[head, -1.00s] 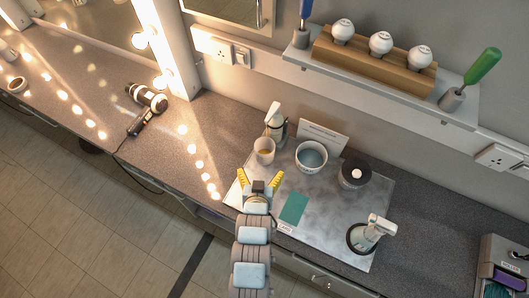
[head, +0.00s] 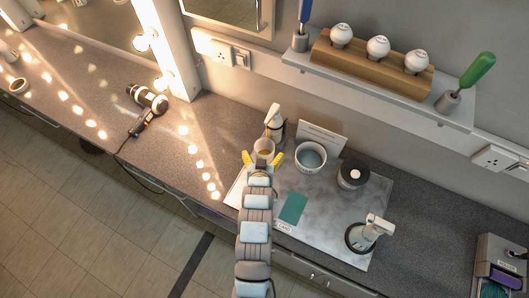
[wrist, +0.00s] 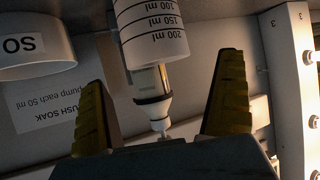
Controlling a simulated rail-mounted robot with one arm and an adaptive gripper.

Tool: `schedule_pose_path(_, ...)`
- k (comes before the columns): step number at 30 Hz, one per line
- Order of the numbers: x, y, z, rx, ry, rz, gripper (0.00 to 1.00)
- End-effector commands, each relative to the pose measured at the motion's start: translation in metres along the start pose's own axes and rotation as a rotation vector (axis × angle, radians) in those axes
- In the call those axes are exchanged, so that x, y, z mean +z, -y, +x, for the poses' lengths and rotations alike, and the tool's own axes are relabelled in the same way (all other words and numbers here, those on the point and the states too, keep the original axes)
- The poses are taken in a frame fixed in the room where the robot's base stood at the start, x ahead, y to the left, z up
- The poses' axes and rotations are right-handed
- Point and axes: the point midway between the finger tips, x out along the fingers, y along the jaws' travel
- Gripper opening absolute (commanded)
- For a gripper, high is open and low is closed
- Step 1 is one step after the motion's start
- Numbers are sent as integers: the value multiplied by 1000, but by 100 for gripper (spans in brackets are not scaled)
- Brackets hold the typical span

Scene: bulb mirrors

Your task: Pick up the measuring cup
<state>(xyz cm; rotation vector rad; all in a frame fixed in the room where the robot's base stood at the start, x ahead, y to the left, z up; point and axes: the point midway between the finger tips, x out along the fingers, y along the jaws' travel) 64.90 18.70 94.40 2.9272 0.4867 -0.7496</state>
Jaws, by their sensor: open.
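The measuring cup (head: 264,146) is a small pale cup with tan contents, standing on the grey mat near the counter's back. In the wrist view the measuring cup (wrist: 152,28) shows black millilitre marks and lies near the top middle. My gripper (head: 262,159) is open, with one yellow finger to each side of the cup's near part in the head view. In the wrist view my gripper (wrist: 163,95) has its fingers wide apart, and nothing is held. The cup's lower near side is hidden by my gripper in the head view.
A pump bottle (head: 275,125) stands close behind the cup. A white bowl (head: 311,158) is just right of it. A hair dryer (head: 147,105) lies left.

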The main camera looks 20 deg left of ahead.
Motion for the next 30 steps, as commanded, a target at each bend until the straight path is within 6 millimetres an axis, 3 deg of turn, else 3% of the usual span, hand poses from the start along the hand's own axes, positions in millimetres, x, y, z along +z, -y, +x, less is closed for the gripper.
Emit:
schedule_pose_path(11,-2,-1,12,0,-2,-1,100)
schedule_pose_path(24,-2,-2,49,0,-1,-1,100)
schedule_pose_path(30,-3,-2,55,0,-3,-1,100)
